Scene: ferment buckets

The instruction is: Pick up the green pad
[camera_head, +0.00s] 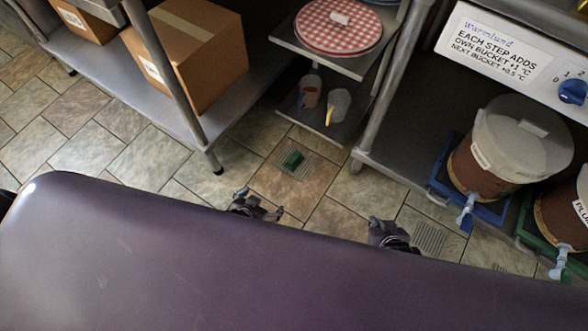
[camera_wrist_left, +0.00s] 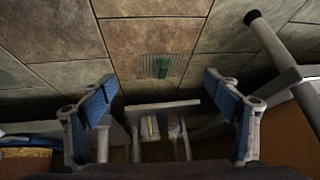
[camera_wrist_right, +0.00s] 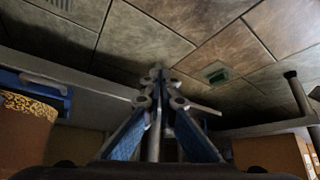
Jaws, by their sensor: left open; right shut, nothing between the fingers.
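The green pad (camera_head: 292,159) is a small dark green block lying on a floor drain grate (camera_head: 305,166) in the tiled floor. In the left wrist view the pad (camera_wrist_left: 164,69) lies ahead of the fingers, and in the right wrist view the pad (camera_wrist_right: 217,75) lies to the right of the fingers. My left gripper (camera_head: 271,208) is open and empty, nearer to me than the pad and apart from it. My right gripper (camera_head: 374,222) is shut and empty, further right and also apart from the pad.
A steel rack with a cardboard box (camera_head: 190,50) stands at the left. A small shelf unit (camera_head: 352,66) with a checkered tin stands behind the drain. Buckets (camera_head: 515,140) with taps stand on coloured trays at the right. Tiled floor around the pad is clear.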

